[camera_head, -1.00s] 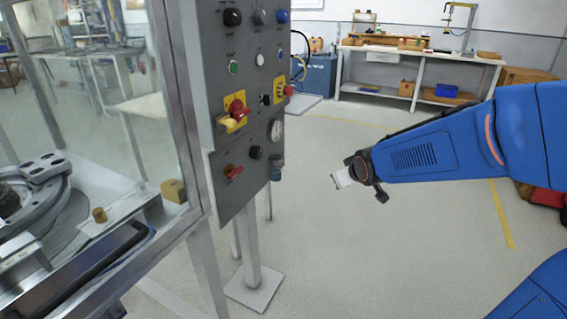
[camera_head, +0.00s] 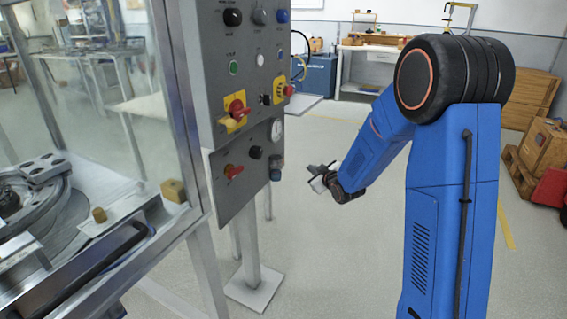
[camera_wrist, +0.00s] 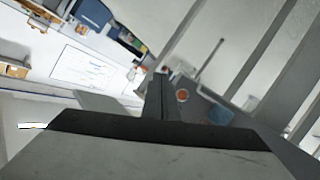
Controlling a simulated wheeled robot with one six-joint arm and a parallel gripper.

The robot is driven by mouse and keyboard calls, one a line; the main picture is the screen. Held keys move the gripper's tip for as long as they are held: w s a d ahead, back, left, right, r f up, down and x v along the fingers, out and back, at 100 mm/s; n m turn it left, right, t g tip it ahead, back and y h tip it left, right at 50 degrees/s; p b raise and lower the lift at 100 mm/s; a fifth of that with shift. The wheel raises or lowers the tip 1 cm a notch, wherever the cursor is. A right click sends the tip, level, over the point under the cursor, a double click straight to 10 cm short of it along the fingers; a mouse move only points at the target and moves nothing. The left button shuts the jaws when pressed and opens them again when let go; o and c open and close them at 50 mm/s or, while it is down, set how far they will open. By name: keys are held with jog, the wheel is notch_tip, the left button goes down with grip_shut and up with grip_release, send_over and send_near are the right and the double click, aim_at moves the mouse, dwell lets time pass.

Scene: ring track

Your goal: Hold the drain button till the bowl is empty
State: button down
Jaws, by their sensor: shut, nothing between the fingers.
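The grey control panel (camera_head: 231,95) stands left of centre in the head view. It carries several knobs and buttons, with labels too small to read. A round gauge (camera_head: 277,130) is on its right edge, with a small dark bluish cup (camera_head: 276,174) below it. The cup looks like the bowl; its contents cannot be made out. Which control is the drain button I cannot tell. My gripper (camera_head: 313,174) is shut and empty, to the right of the cup and apart from it. Its shut fingers (camera_wrist: 159,82) show in the wrist view, with an orange-red round part (camera_wrist: 182,95) beyond them.
A glazed machine enclosure (camera_head: 178,110) with a turntable inside stands at the left. The panel's post ends in a floor plate (camera_head: 254,287). A workbench (camera_head: 367,60) is at the back, and a wooden crate (camera_head: 543,145) at the right.

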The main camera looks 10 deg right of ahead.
dwell(0.3)
jog(key=w+a, duration=0.5)
jog(key=a, duration=0.2)
dwell(0.4)
jog(key=shift+w+a, duration=0.1)
jog(key=shift+a, duration=0.05)
dwell(1.9)
jog(key=shift+w+a, duration=0.2)
jog(key=shift+a, duration=0.05)
jog(key=shift+w+a, duration=0.25)
jog(key=shift+a, duration=0.1)
dwell(2.8)
jog(key=shift+d, duration=0.1)
dwell(0.8)
jog(key=shift+s+d, duration=0.5)
jog(key=shift+d, duration=0.05)
